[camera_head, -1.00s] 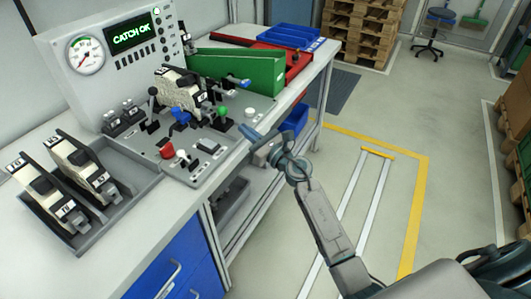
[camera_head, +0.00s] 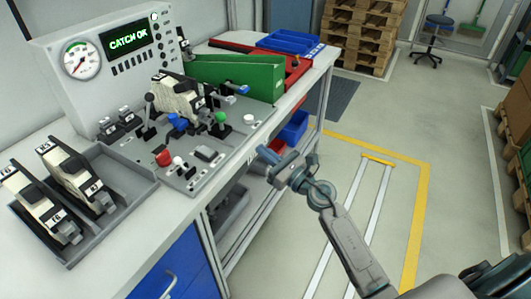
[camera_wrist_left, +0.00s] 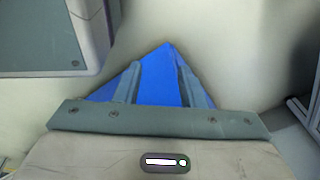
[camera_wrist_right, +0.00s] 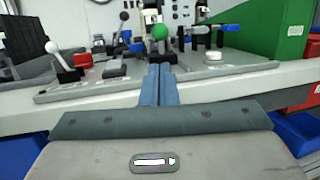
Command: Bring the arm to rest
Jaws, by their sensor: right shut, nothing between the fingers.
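My right gripper (camera_head: 268,156) hangs in the air just off the front edge of the workbench (camera_head: 225,178), with its arm coming from the lower right. In the right wrist view its two fingers (camera_wrist_right: 159,84) are together with nothing between them, pointing towards the bench edge and the fixture. My left gripper shows only in the left wrist view. Its fingers (camera_wrist_left: 162,85) are apart, with a blue surface (camera_wrist_left: 160,77) visible between and behind them; contact with it does not show.
The fixture panel (camera_head: 190,175) carries levers, a green knob (camera_head: 220,117) and a clamped part. A grey tray (camera_head: 137,202) holds black-and-white parts. A gauge console reading CATCH OK (camera_head: 128,40) stands behind.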

